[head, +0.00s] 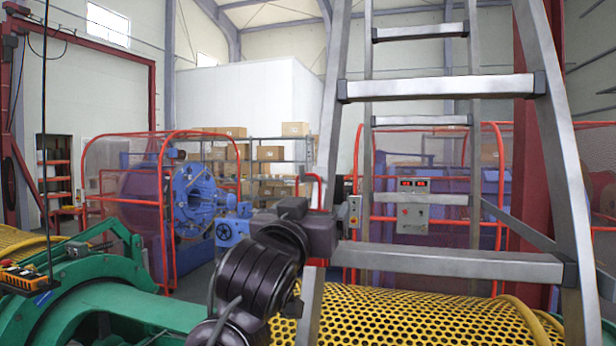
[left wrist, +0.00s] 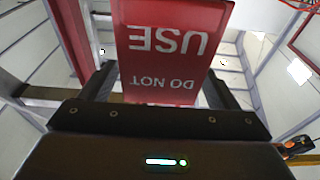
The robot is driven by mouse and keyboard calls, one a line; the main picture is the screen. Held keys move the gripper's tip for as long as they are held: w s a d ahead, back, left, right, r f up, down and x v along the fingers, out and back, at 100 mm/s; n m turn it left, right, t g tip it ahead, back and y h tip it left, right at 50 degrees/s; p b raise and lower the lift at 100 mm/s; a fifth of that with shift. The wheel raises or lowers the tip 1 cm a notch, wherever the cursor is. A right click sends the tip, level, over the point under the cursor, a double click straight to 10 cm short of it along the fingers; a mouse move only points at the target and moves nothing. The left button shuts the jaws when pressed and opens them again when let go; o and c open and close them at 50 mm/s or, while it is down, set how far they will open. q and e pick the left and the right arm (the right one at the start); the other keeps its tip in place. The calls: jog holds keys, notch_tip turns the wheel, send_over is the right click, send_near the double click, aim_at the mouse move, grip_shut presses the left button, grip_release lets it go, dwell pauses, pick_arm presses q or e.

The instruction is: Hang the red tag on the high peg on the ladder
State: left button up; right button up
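The red tag (left wrist: 165,50) fills the upper middle of the left wrist view, with white "DO NOT USE" lettering upside down. The two dark fingers of my left gripper (head: 318,232) flank it, and the gripper appears shut on it. In the head view the gripper is at the left rail of the metal ladder (head: 462,88); the tag's face cannot be made out there. A thin red bent piece (head: 319,190) shows by the rail just above the gripper, and a small red piece shows below it; I cannot tell whether these are pegs. My right gripper is out of view.
Yellow perforated guarding (head: 420,312) lies low behind the ladder. A grey control box (head: 412,212) with red displays shows between the rails. Green machinery (head: 100,290) stands at the lower left, with an orange-black pendant (head: 22,277) hanging there. Shelves with boxes are behind.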

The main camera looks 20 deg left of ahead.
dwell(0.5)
pick_arm(q)
jog(key=s+f+b, duration=0.1)
jog(key=s+b, duration=0.2)
jog(key=s, duration=0.6)
jog(key=shift+a+f, duration=0.2)
jog(key=shift+f, duration=0.15)
dwell(0.4)
jog(key=shift+w, duration=0.1)
